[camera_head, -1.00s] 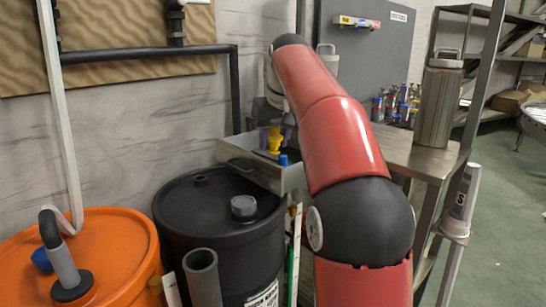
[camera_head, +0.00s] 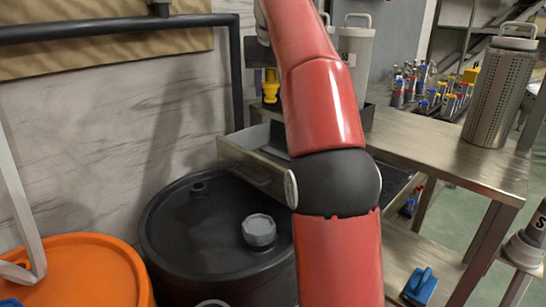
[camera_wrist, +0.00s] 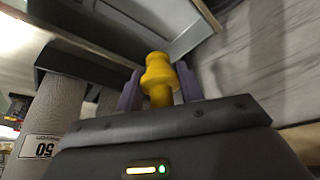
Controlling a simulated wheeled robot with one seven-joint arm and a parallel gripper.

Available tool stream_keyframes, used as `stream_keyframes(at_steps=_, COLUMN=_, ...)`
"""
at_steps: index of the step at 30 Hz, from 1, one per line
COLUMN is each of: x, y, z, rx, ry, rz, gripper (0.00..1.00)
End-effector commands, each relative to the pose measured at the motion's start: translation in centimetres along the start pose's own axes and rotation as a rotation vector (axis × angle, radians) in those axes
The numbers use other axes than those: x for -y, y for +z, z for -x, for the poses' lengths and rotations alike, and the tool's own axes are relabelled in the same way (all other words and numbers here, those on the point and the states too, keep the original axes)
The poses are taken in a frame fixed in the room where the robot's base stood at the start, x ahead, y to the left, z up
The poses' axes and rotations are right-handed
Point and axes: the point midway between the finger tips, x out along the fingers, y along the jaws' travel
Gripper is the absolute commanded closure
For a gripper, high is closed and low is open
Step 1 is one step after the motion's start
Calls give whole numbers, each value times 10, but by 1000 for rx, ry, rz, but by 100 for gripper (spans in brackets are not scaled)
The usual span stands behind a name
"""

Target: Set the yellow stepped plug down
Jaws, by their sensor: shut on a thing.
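The yellow stepped plug (camera_head: 270,86) is held up left of my red arm, above the open metal drawer (camera_head: 262,166) in the head view. In the wrist view the plug (camera_wrist: 159,76) sits between the two purple fingers of my gripper (camera_wrist: 160,90), which is shut on it. In the head view my gripper is mostly hidden behind my arm; part of a purple finger (camera_head: 257,78) shows beside the plug. Nothing is seen touching the plug from below.
A black drum (camera_head: 205,240) with a grey cap stands below the drawer. A grey canister (camera_head: 355,50) stands behind my arm. A blue object (camera_head: 420,285) lies on the lower shelf.

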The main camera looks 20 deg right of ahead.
Motion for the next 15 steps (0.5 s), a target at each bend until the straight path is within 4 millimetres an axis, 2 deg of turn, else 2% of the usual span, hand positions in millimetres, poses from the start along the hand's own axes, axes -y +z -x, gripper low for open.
stream_keyframes(at_steps=2, x=0, y=6, z=-6, rx=3, ry=0, rz=0, gripper=84)
stream_keyframes(at_steps=3, x=0, y=13, z=-25, rx=5, ry=0, rz=0, gripper=84)
stream_keyframes(at_steps=6, x=0, y=24, z=-52, rx=4, ry=0, rz=0, gripper=84)
stream_keyframes(at_steps=12, x=0, y=44, z=-99, rx=2, ry=0, rz=0, gripper=84)
stream_keyframes(at_steps=15, x=0, y=51, z=-116, rx=2, ry=0, rz=0, gripper=84)
